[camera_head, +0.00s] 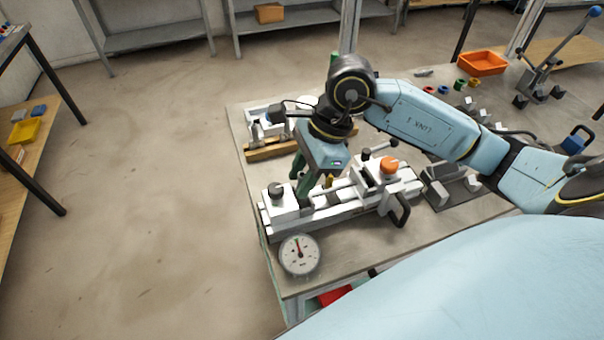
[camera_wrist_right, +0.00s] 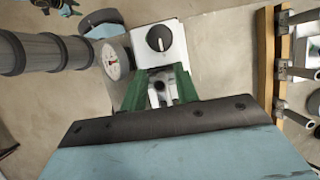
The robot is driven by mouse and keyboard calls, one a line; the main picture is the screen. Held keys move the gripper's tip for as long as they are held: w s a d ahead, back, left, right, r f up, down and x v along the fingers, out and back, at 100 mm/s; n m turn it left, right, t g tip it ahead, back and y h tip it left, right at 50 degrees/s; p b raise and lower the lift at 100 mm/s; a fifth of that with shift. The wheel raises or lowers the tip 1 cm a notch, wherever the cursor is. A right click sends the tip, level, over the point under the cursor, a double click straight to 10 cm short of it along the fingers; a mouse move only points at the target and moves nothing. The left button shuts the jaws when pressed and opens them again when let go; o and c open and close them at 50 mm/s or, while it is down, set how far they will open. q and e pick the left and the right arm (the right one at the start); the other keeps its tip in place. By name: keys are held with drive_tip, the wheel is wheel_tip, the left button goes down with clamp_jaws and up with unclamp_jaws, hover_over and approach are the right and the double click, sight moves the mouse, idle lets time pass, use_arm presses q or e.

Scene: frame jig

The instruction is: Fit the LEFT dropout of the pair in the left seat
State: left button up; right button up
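My right gripper (camera_head: 304,187) has green fingers and points down at the white jig (camera_head: 335,212), close beside the end block with a dark knob (camera_head: 277,192) at the jig's left end. In the right wrist view its two fingers (camera_wrist_right: 159,90) stand apart. A small pale metal piece with dark round spots (camera_wrist_right: 158,88) shows between them, beyond the black gripper edge. I cannot tell whether this is a dropout in the grip or part of the jig below. The knobbed block (camera_wrist_right: 160,42) is just past the fingertips. The left seat is not clearly visible. My left gripper is not in view.
A dial gauge (camera_head: 299,255) is at the jig's front left. An orange knob (camera_head: 389,165) and a black handle (camera_head: 398,209) are at its right. A wooden rack (camera_head: 270,150) lies behind; an orange bin (camera_head: 482,63) and small parts are at the back right.

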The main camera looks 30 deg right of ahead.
drive_tip(key=shift+o, duration=0.7)
drive_tip(key=shift+d+r, duration=0.15)
drive_tip(key=shift+r, duration=0.1)
drive_tip(key=v, duration=1.3)
drive_tip(key=shift+s+f, duration=0.1)
